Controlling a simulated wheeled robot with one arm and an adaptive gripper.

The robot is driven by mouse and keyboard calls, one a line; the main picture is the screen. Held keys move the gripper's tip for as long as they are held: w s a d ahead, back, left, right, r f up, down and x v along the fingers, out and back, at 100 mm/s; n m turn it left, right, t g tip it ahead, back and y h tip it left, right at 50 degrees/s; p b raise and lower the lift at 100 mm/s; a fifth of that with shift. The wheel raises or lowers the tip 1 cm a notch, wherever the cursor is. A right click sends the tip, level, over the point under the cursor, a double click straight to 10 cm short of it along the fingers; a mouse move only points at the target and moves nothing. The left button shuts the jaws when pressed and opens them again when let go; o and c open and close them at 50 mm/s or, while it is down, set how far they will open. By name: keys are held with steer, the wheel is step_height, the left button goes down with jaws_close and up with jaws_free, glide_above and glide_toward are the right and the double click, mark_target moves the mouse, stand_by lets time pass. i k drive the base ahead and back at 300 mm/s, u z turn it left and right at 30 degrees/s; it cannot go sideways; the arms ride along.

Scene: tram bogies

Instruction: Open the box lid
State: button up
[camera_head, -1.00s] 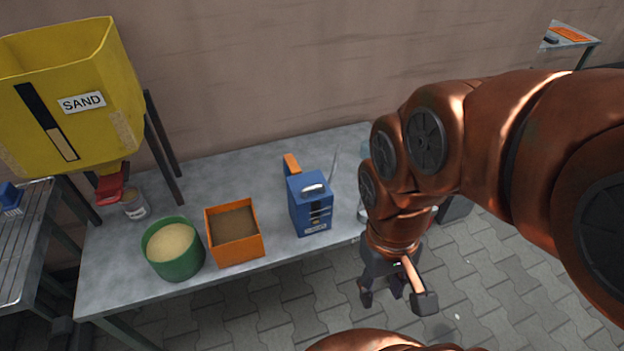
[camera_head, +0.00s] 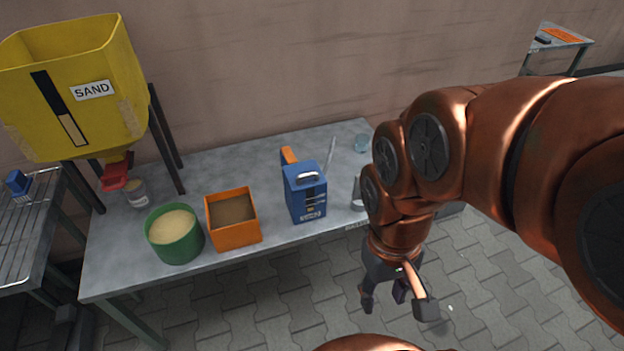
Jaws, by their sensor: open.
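A blue box (camera_head: 306,197) with a pale handle (camera_head: 307,178) on top and a label on its front stands upright on the grey table (camera_head: 240,165). An open orange box (camera_head: 234,238) with brown material inside stands to its left. No raised lid shows on either box. My gripper (camera_head: 396,303) hangs to the right of the blue box, in front of the table and over the paved floor. Its fingers are spread and empty, apart from both boxes. My arm hides the table's right end.
A green tub (camera_head: 177,248) of sand stands left of the orange box. A yellow sand hopper (camera_head: 75,90) with a glass (camera_head: 136,192) below is at far left. An orange item (camera_head: 288,155) lies behind the blue box.

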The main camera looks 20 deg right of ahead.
mark_target(300, 177)
steer(key=z, duration=0.6)
steer(key=i, duration=0.4)
steer(key=u, duration=2)
